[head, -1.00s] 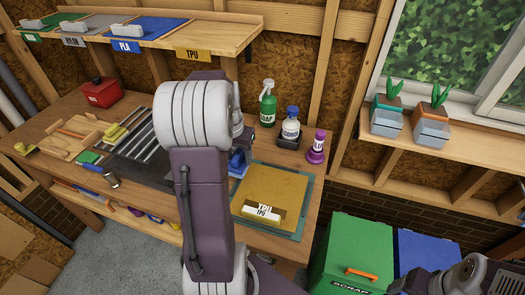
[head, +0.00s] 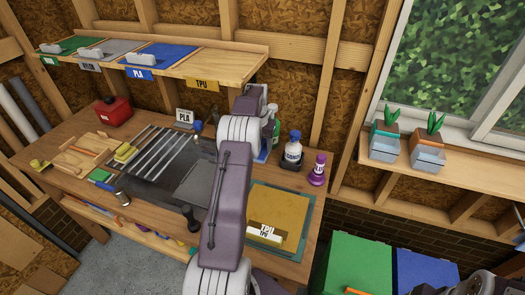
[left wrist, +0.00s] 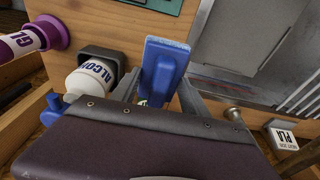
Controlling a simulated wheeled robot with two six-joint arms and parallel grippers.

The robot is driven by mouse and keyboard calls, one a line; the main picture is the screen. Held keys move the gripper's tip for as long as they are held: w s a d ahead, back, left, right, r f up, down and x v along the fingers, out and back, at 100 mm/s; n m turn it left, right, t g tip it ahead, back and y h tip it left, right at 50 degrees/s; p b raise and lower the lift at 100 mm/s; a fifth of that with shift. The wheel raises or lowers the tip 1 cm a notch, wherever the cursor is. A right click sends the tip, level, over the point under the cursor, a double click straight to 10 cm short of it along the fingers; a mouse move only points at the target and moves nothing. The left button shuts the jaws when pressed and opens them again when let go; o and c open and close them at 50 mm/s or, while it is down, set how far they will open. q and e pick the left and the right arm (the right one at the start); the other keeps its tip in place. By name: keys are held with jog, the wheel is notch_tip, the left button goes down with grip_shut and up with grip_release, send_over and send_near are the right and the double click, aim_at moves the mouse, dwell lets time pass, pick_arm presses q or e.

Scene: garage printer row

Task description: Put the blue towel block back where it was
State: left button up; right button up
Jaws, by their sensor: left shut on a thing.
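The blue towel block (left wrist: 164,66) is between the two fingers of my left gripper (left wrist: 158,90) in the left wrist view. The gripper is shut on it. In the head view a strip of the blue block (head: 262,156) shows below my left gripper (head: 260,138), at the back of the bench beside the bottles. My left arm hides much of that spot. I cannot tell whether the block touches the bench. Only a piece of my right arm shows at the bottom right; its gripper is not visible.
The alcohol bottle (head: 292,150) in its dark holder and the purple glue bottle (head: 318,172) stand close to the right. A green bottle (head: 275,125) is partly hidden behind my gripper. A white PLA sign (head: 185,117) stands left. A tan plate (head: 285,210) lies in front.

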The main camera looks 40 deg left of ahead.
aim_at(262, 154)
pick_arm(q)
jog(key=shift+w+a+r+p, duration=0.15)
jog(key=shift+w+a+p, duration=0.1)
jog(key=shift+w+p, duration=0.45)
notch_tip(262, 154, down, 2)
jog(key=shift+w+f, duration=0.1)
jog(key=shift+f, duration=0.1)
notch_tip(262, 154, down, 4)
jog(key=shift+w+f+p, duration=0.1)
jog(key=shift+f+p, duration=0.1)
jog(key=shift+p, duration=0.3)
jog(key=shift+w+a+f, duration=0.1)
jog(key=shift+f, duration=0.15)
jog(key=shift+f+b, duration=0.2)
jog(key=shift+b, duration=0.1)
jog(key=o, duration=1.4)
jog(key=shift+o, duration=0.2)
